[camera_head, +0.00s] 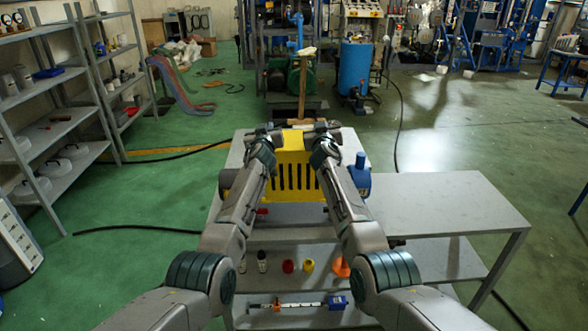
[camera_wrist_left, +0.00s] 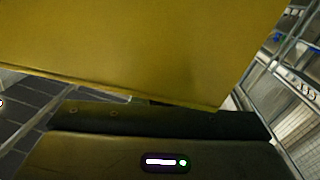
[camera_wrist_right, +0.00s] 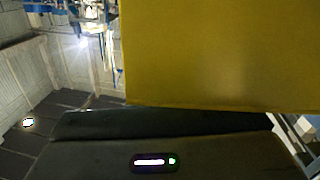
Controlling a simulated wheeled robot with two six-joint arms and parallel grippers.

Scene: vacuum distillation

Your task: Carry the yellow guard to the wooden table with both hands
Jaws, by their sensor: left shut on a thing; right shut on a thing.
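The yellow guard (camera_head: 292,178) is a slotted plate held upright between my two arms in the head view, over the grey workbench. My left gripper (camera_head: 277,135) is shut on its upper left part, and my right gripper (camera_head: 312,134) is shut on its upper right part. The guard fills the top of the left wrist view (camera_wrist_left: 140,45) and the right of the right wrist view (camera_wrist_right: 220,50). The fingertips are mostly hidden by the guard and the wrists. I cannot tell a wooden table apart in these views.
The grey workbench (camera_head: 450,205) extends right with a bare top. A blue item (camera_head: 360,178) stands on it beside my right arm. Small coloured items (camera_head: 288,266) are on its shelf. Grey shelves (camera_head: 60,130) stand at left.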

